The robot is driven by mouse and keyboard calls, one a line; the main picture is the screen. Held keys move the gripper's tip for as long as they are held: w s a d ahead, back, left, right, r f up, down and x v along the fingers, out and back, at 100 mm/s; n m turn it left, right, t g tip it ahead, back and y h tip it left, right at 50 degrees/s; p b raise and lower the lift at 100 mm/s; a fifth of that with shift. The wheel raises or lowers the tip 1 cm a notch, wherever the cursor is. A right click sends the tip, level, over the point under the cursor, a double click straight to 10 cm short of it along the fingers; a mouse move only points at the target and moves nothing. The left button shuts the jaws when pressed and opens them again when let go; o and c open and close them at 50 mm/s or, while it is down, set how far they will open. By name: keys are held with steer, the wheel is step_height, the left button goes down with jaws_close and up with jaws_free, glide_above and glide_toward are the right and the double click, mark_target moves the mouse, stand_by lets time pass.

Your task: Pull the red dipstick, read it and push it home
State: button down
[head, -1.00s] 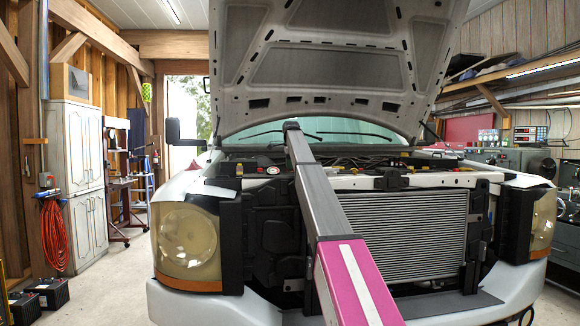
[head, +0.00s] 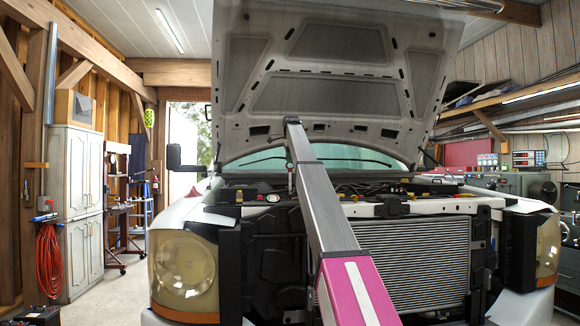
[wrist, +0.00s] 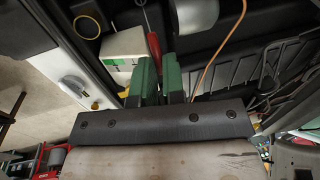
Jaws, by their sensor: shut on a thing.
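In the wrist view the red dipstick handle (wrist: 154,46) sits between the green fingertips of my gripper (wrist: 160,62), which is shut on it. A thin rod (wrist: 145,16) runs from the handle toward the top of the picture. Its far end is out of view, so no marks on it can be read. In the head view my arm reaches over the front of the truck into the open engine bay (head: 345,190). The gripper and dipstick are too small to make out clearly there.
The raised hood (head: 325,95) stands above my arm. The radiator (head: 412,262) and left headlight (head: 182,270) are at the front. The wrist view shows a white box with a green label (wrist: 122,46), a yellow ring (wrist: 87,25) and an orange hose (wrist: 219,45) near the gripper.

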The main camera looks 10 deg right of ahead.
steer(key=c, duration=1.2)
jaws_free()
steer(key=shift+r, duration=0.1)
step_height(320, 180, up, 10)
steer(key=s, duration=0.2)
steer(key=shift+r, duration=0.2)
steer(key=shift+s, duration=0.1)
